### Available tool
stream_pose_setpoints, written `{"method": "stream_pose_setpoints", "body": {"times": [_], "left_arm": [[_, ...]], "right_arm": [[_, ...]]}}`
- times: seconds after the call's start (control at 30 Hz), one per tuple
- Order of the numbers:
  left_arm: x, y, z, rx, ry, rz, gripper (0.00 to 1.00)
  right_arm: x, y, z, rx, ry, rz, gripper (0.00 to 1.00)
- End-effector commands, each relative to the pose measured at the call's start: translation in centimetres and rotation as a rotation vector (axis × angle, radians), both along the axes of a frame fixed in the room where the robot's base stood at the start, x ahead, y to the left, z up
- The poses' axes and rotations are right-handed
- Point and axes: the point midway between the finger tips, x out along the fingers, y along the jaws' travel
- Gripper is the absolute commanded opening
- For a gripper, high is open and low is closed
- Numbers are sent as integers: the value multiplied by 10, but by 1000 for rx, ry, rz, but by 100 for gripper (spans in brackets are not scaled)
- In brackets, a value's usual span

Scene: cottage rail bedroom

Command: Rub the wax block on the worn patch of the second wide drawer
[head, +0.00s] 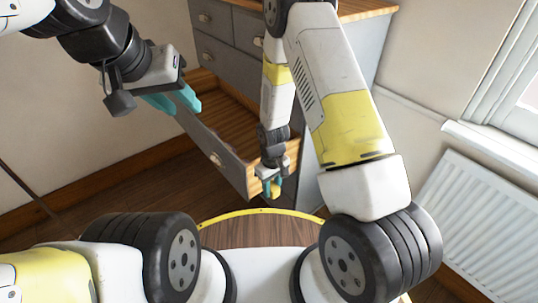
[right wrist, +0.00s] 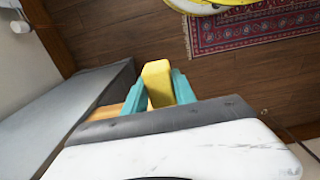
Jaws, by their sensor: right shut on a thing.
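The dresser's wide drawer (head: 213,150) is pulled out, with a grey front and bare wooden inside. My right gripper (head: 270,184) is at the right end of this drawer, close to its front corner. It is shut on the yellow wax block (head: 275,191). In the right wrist view the block (right wrist: 157,82) stands between the teal fingers (right wrist: 158,90). I cannot tell whether the block touches the drawer. I cannot make out the worn patch.
The grey dresser (head: 225,55) has other drawers, shut, above the open one, and a wooden top (head: 365,8). A white radiator (head: 480,215) stands below the window at right. A red patterned rug (right wrist: 250,28) lies on the wooden floor. The floor left of the drawer is clear.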

Motion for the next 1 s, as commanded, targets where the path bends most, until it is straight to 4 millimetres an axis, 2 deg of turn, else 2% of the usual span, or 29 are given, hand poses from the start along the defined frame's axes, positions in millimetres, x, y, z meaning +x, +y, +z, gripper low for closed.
{"method": "stream_pose_setpoints", "body": {"times": [0.57,1.0], "left_arm": [[0,0,0,0,0,0,36],[0,0,0,0,0,0,36]], "right_arm": [[42,31,0,1,-1,1,0],[47,34,0,0,0,0,0]]}}
